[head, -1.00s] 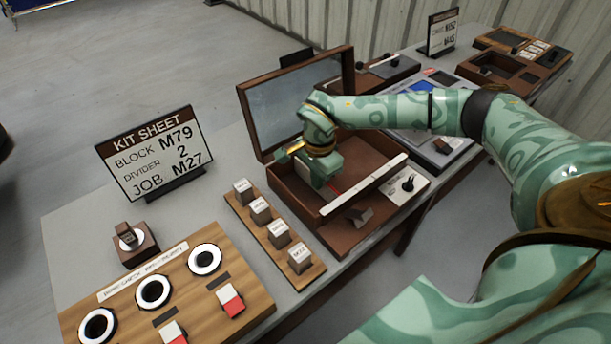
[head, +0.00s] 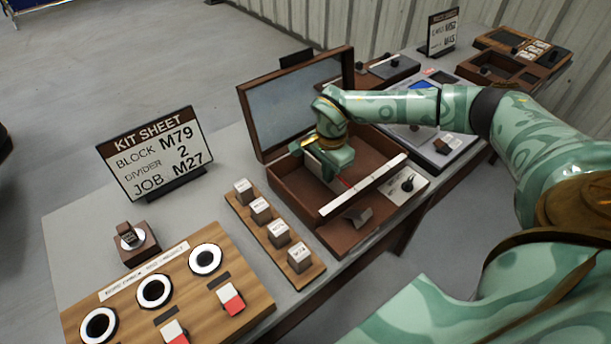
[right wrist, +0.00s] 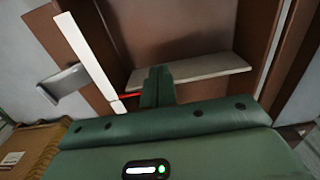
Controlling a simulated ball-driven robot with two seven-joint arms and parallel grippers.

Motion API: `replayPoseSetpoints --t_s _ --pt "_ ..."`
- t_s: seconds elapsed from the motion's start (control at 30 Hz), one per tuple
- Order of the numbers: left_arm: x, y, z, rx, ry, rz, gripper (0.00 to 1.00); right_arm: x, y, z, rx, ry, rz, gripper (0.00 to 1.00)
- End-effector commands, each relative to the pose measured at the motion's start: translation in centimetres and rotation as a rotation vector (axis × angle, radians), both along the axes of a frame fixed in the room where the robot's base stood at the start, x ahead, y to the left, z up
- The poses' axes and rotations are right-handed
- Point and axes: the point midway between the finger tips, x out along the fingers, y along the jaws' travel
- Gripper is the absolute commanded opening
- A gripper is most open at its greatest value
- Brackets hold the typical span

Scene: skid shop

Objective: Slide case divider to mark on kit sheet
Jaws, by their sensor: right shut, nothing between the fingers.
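The open brown case (head: 284,200) stands on the table with its lid raised at the back. A white strip (head: 365,184) runs along its front wall; it also shows in the right wrist view (right wrist: 88,50). The pale divider (right wrist: 195,70) stands across the case, mostly hidden by my gripper in the head view. A small red pointer (right wrist: 130,97) lies near the white strip. My right gripper (right wrist: 157,88) is shut and empty, down inside the case against or right beside the divider; I cannot tell if they touch. The kit sheet (head: 156,155) reads block M79, divider 2, job M27.
A rack (head: 272,238) of several labelled blocks stands left of the case. A wooden panel (head: 170,290) with round rings is at the front left. A small box with a dark knob (head: 408,185) and other trays (head: 510,70) lie to the right.

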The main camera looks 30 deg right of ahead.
Motion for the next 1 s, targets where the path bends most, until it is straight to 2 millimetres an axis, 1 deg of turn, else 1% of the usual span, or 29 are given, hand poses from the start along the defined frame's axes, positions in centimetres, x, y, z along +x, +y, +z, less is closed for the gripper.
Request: replayPoseSetpoints --t_s 0.37,1.0 --pt "0.0 0.0 0.0 0.0 0.0 0.0 0.36 0.0 -0.2 0.0 0.0 0.0 -0.001 0.0" --pt "0.1 0.0 0.2 0.0 -0.001 0.0 0.36 0.2 -3.3 0.0 0.0 0.0 -0.002 0.0"
